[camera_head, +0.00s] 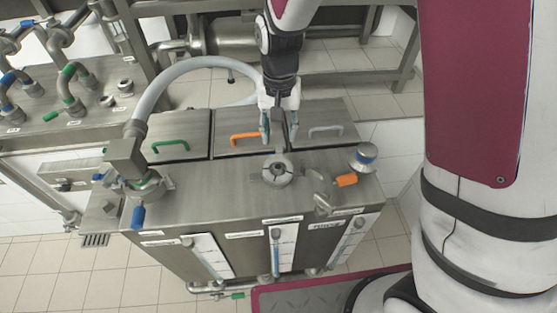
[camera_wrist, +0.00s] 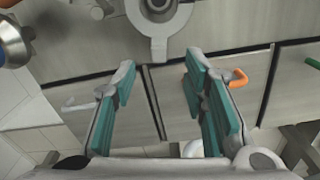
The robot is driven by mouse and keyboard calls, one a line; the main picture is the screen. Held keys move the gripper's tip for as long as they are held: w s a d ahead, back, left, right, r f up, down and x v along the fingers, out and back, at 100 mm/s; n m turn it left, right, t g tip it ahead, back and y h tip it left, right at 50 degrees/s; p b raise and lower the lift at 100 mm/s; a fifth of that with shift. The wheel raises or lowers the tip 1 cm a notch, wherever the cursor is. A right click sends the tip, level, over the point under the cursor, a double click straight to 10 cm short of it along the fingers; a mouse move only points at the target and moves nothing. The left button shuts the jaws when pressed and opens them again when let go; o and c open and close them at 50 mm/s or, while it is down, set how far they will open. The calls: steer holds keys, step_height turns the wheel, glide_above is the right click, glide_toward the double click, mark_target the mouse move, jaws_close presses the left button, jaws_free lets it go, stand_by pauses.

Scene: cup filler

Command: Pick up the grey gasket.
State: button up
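A round grey fitting (camera_head: 277,172) with a hole in its middle sits on the steel tank top, just in front of my gripper. In the wrist view the fitting (camera_wrist: 158,48) is at the top edge, partly cut off, with a tab pointing toward my fingers. A grey gasket cannot be told apart from this fitting with certainty. My gripper (camera_head: 279,130) is above the tank lids, behind the fitting, fingers pointing down. In the wrist view my gripper (camera_wrist: 160,75) has its teal fingers wide apart with nothing between them. It is open.
Lids with a green handle (camera_head: 170,144), an orange handle (camera_head: 244,138) and a grey handle (camera_head: 325,131) lie around my gripper. A hose (camera_head: 190,64) curves at the left. A clamp with an orange grip (camera_head: 346,180) and a blue-ringed cap (camera_head: 364,155) stand at the right.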

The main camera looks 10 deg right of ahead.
mark_target(279, 149)
step_height(279, 149, down, 5)
stand_by(0.3)
steer(key=shift+c, duration=0.6)
jaws_close()
